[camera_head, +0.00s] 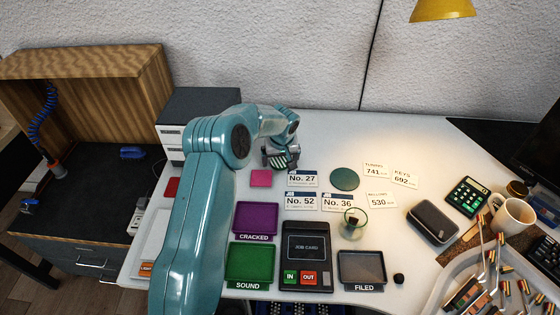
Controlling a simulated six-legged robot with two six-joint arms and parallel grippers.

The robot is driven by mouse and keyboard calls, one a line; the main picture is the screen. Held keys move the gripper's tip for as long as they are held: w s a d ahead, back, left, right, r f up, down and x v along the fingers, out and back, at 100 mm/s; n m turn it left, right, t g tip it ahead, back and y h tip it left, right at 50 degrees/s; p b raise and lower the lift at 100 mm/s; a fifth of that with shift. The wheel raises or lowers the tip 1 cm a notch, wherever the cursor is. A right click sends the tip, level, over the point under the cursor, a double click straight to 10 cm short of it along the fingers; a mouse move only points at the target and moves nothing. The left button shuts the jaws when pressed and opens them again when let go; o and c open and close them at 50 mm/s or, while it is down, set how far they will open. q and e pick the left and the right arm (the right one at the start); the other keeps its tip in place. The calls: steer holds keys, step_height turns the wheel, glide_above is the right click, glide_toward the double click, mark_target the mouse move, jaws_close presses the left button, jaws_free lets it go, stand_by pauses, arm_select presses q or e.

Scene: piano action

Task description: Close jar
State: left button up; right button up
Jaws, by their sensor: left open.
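A small clear glass jar (356,231) stands open at the top on the white desk, right of the number cards, with something dark inside. A flat dark green disc (344,179) lies on the desk behind it; I cannot tell whether it is a lid or a mat. A small black round piece (399,279) lies in front and to the right of the jar. My left gripper (283,163) is open and empty at the back left of the desk, behind the No. 27 card and apart from the jar. My right gripper is not in view.
Purple (255,219), green (249,262) and dark FILED (361,267) trays and a job card box (307,255) lie in front. A black case (433,222), calculator (467,197), mug (512,217) and a bin of parts (480,285) fill the right. The back middle is clear.

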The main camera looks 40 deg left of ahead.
mark_target(280, 162)
arm_select(q)
steer(key=c, duration=1.1)
steer(key=shift+r, duration=0.15)
step_height(280, 162, up, 20)
steer(key=shift+f+p, duration=0.1)
steer(key=shift+p, duration=0.25)
